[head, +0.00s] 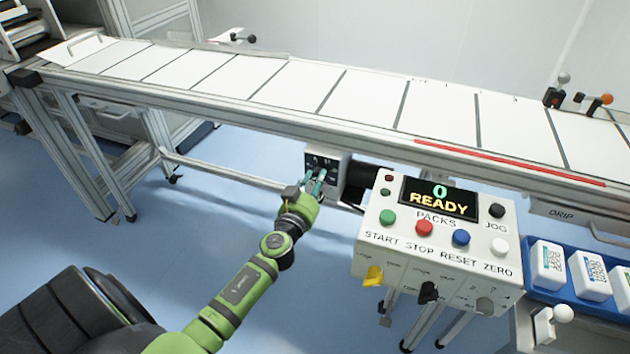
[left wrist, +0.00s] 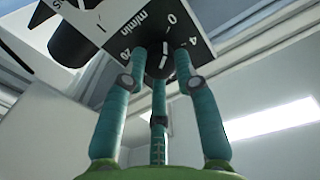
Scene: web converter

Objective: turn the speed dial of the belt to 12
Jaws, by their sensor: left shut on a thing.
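The speed dial (left wrist: 161,64) is a small black knob with a white mark, on a black panel (left wrist: 190,28) printed with 0, 4, 20 and "m/min" in the left wrist view. The 12 on its scale does not show, and I cannot tell which value the mark points to. In the head view the dial's box (head: 343,172) hangs under the belt (head: 437,107), and the fingers largely hide the dial. My left gripper (head: 315,184) is shut on the dial; its teal fingers (left wrist: 160,85) surround the knob. My right gripper is not in view.
A control panel (head: 372,232) stands just right of the box; its display (head: 440,198) reads "0 READY". Its buttons and levers face my side. A blue tray (head: 567,297) with white packs is at the right. The blue floor left of my arm is largely clear.

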